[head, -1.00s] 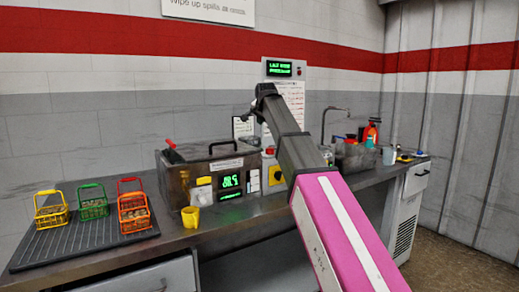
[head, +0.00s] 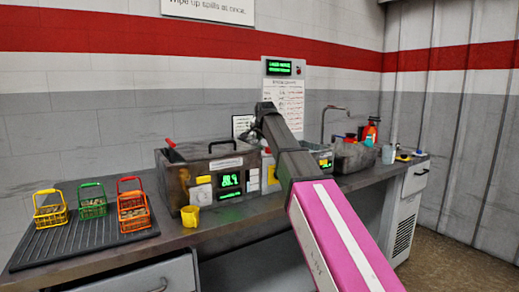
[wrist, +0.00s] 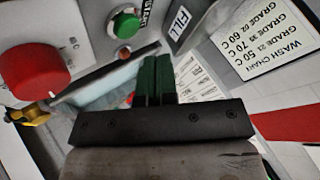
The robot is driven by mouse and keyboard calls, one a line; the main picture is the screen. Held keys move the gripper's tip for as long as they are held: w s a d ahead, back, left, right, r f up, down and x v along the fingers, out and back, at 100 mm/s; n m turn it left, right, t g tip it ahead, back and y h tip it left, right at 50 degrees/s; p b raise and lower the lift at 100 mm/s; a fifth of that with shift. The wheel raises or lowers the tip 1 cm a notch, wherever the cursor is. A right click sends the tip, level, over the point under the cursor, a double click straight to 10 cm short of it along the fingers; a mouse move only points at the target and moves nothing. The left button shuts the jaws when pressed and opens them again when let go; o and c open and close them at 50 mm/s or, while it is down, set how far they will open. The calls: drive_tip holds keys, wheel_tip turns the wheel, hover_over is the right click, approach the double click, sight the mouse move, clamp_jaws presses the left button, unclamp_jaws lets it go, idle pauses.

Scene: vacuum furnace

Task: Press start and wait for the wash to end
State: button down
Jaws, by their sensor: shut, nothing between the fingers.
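In the wrist view my gripper (wrist: 157,62) has its dark fingers together with nothing between them. A green round button (wrist: 125,22) in a metal ring sits up and left of the fingertips, apart from them in the picture; lettering beside it is partly cut off. A large red knob (wrist: 35,72) is on the same panel at the left. In the head view the washer tank (head: 175,186), dark with a lid handle, stands on the bench with a lit green display (head: 229,180). My arm covers the bench right of it, and my fingertips are hidden there.
Yellow, green and orange baskets (head: 132,207) stand on a ribbed black mat (head: 75,243) at the left. A wash chart (wrist: 262,45) shows in the wrist view.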

drive_tip(key=shift+f, duration=0.65)
drive_tip(key=shift+f, duration=0.1)
idle(1.5)
drive_tip(key=shift+f, duration=0.3)
drive_tip(key=shift+f, duration=0.15)
idle(0.5)
drive_tip(key=shift+s+d+f, duration=0.1)
drive_tip(key=shift+s+f, duration=0.2)
drive_tip(key=shift+f, duration=0.4)
idle(0.6)
drive_tip(key=shift+r, duration=0.15)
drive_tip(key=shift+w+r, duration=0.1)
drive_tip(key=shift+r, duration=0.35)
drive_tip(key=shift+r, duration=0.1)
